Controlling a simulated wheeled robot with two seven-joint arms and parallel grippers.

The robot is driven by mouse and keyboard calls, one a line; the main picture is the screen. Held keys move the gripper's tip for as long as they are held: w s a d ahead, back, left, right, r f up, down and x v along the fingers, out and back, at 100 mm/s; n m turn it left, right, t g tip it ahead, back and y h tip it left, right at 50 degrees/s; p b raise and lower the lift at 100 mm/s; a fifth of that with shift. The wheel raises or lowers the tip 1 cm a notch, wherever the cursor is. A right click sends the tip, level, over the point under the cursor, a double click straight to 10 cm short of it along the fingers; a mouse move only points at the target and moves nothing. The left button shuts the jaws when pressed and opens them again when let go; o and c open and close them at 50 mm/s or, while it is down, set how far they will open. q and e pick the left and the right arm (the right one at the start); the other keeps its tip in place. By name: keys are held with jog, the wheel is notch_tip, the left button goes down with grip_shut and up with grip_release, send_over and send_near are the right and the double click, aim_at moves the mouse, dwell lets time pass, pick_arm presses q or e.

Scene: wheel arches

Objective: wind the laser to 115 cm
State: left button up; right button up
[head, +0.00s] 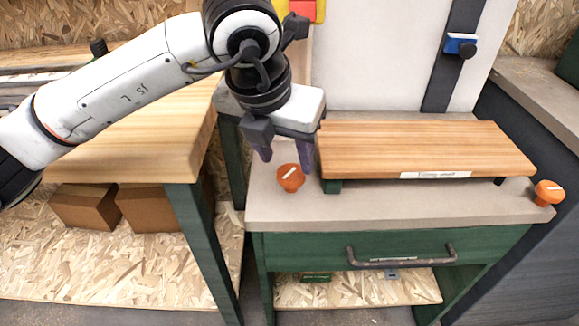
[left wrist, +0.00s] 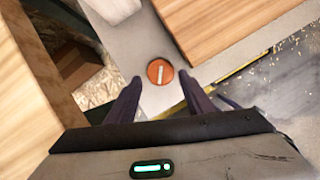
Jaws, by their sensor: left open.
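A blue block with a black knob (head: 460,46), perhaps the laser, sits on a dark upright rail (head: 447,75) against a white panel. An orange knob with a pale line (head: 290,178) stands on the grey bench top, left of a wooden board. A second orange knob (head: 547,192) is at the bench's right end. My left gripper (head: 286,160) is open and points down just above and behind the left knob. In the left wrist view the knob (left wrist: 160,72) shows between and slightly beyond the open fingertips (left wrist: 160,80). No height scale is readable.
The raised wooden board (head: 425,145) with a label is close to the gripper's right. A wooden table (head: 150,140) is at left, with cardboard boxes (head: 150,207) beneath. A green drawer with a dark handle (head: 400,257) is below the bench top (head: 400,208).

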aim_at(291, 171)
pick_arm(q)
jog(key=shift+x, duration=2.2)
jog(key=c, duration=0.8)
jog(key=shift+m+b, duration=0.4)
